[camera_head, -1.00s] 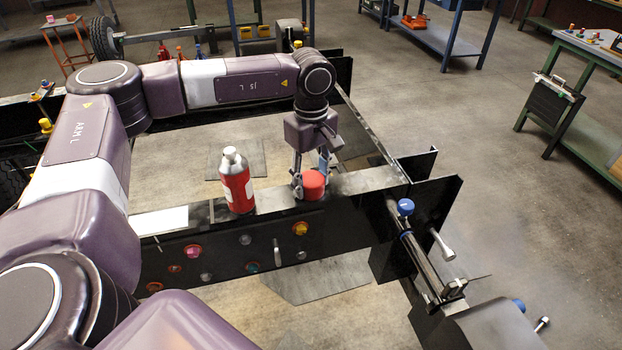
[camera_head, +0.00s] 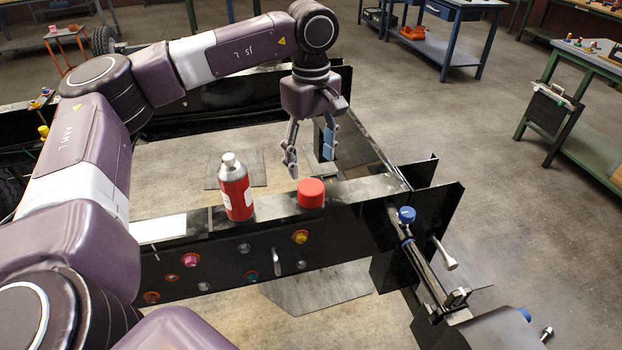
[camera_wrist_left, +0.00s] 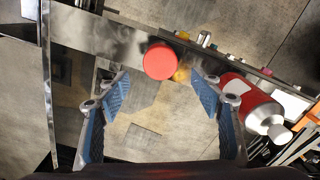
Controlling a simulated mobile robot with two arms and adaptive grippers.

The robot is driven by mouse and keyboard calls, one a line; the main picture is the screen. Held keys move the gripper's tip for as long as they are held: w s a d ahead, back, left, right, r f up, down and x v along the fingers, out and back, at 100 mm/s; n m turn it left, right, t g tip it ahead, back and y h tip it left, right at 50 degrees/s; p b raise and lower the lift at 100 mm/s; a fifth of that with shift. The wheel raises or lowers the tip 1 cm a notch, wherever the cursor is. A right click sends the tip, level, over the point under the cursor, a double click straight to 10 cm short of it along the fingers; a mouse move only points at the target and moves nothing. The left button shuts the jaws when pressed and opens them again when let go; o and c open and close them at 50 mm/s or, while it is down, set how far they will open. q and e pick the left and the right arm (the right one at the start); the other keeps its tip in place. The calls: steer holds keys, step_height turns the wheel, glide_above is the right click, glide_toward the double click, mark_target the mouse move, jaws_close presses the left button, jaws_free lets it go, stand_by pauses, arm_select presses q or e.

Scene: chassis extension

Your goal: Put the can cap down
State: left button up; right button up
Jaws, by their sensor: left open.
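The red can cap (camera_head: 311,193) sits on the top face of the black chassis beam (camera_head: 355,190). It also shows in the left wrist view (camera_wrist_left: 160,61), beyond the fingertips and apart from them. My left gripper (camera_head: 309,158) is open and empty, above and behind the cap. Its blue-padded fingers (camera_wrist_left: 161,85) are spread wide in the wrist view. A red spray can (camera_head: 236,190) with a bare white-grey top stands upright on the same beam, left of the cap. My right gripper is not in view.
A white flat plate (camera_head: 159,227) lies on the beam left of the can. Coloured knobs and a lever (camera_head: 277,258) stick out of the beam's front side. A blue-capped post (camera_head: 407,215) and upright black plates stand at the right end.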

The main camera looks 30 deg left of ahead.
arm_select(q)
step_height(320, 180, up, 4)
steer(key=shift+f, duration=0.2)
stand_by(0.4)
